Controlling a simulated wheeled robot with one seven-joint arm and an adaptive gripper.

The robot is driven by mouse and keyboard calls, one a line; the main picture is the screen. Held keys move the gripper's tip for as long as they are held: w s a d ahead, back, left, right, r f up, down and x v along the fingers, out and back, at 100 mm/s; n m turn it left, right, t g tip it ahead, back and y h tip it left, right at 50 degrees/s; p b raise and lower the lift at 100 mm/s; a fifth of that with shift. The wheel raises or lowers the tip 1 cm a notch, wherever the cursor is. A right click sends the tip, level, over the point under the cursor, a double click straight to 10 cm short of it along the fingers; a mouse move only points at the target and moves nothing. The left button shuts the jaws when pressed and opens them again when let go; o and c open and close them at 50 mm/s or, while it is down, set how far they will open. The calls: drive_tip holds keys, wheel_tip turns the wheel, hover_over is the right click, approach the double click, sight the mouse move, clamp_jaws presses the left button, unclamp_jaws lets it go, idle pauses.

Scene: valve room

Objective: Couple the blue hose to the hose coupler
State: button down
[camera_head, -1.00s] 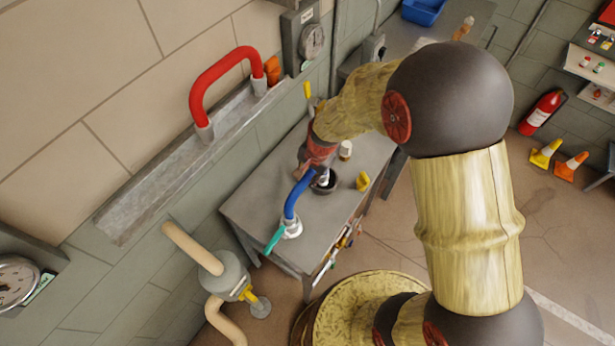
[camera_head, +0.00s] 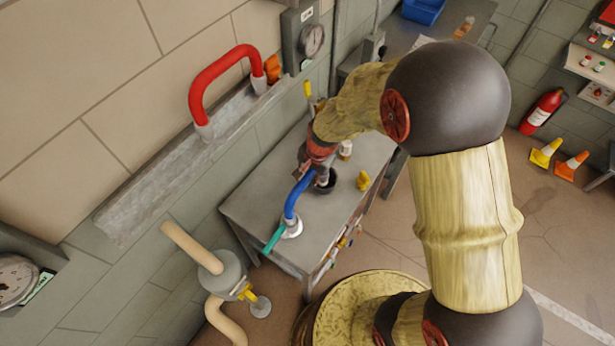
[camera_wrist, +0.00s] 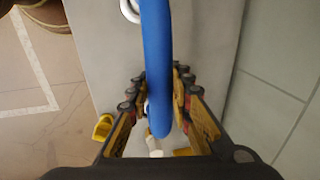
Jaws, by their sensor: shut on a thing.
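The blue hose (camera_head: 291,203) arches over the grey workbench (camera_head: 245,208) in the head view. One end stands at a pale round fitting (camera_head: 292,229) with a teal lever (camera_head: 274,238). My gripper (camera_head: 309,172) is shut on the hose near its other end, just above a dark round ring (camera_head: 326,185) on the bench. In the wrist view the hose (camera_wrist: 156,60) runs between the fingers of my gripper (camera_wrist: 158,82). A pale end piece shows near the ring, but I cannot tell whether it is seated. I cannot tell which fitting is the coupler.
A yellow object (camera_head: 363,181) and a small pale bottle (camera_head: 346,148) stand close to the ring. A wall ledge with a red hose (camera_head: 219,72) is at left. The bench's near part is mostly clear.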

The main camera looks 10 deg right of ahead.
idle(0.4)
drive_tip(key=c, duration=1.5)
unclamp_jaws()
drive_tip(key=shift+c, duration=0.2)
drive_tip(key=shift+o, duration=1)
drive_tip(key=shift+o, duration=1.2)
drive_tip(key=shift+r+p, duration=2.8)
drive_tip(key=shift+r, duration=0.75)
